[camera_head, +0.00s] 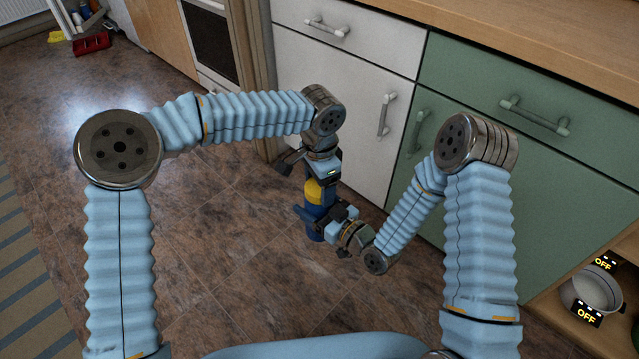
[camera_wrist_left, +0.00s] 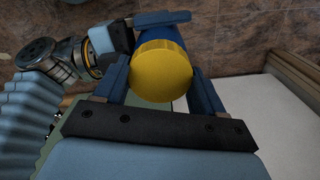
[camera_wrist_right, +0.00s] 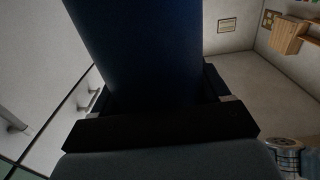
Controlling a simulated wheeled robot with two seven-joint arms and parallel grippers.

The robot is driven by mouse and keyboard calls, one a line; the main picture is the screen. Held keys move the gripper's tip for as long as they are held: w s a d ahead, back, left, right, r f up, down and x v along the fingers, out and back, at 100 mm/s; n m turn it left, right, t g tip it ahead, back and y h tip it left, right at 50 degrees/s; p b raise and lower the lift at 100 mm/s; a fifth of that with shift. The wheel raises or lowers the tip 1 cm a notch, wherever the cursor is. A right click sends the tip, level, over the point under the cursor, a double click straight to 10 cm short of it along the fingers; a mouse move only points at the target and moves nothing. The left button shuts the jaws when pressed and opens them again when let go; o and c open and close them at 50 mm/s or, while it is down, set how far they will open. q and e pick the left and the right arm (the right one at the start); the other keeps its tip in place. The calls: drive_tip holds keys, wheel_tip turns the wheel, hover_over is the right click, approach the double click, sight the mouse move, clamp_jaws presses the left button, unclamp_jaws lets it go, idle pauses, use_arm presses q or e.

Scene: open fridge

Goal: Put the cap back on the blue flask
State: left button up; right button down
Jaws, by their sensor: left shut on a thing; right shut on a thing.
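The yellow cap (camera_head: 314,191) is between the fingers of my left gripper (camera_head: 322,182), which is shut on it from above. The cap fills the middle of the left wrist view (camera_wrist_left: 163,75). The blue flask (camera_head: 314,232) is right below the cap, roughly upright. My right gripper (camera_head: 322,214) is shut on the flask's body from the right side. The flask also shows behind the cap in the left wrist view (camera_wrist_left: 168,37) and large in the right wrist view (camera_wrist_right: 145,45). The cap hides the flask's mouth, so I cannot tell whether the cap is seated or just above it.
White cabinet fronts (camera_head: 340,110) and green ones (camera_head: 540,150) with bar handles stand close behind my grippers. A pot (camera_head: 590,290) sits on a low shelf at the right. The brown tiled floor (camera_head: 220,270) is clear below and to the left.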

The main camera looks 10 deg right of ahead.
use_arm(q)
drive_tip(key=o, duration=1.2)
drive_tip(key=shift+o, duration=0.2)
wheel_tip(320, 180, up, 12)
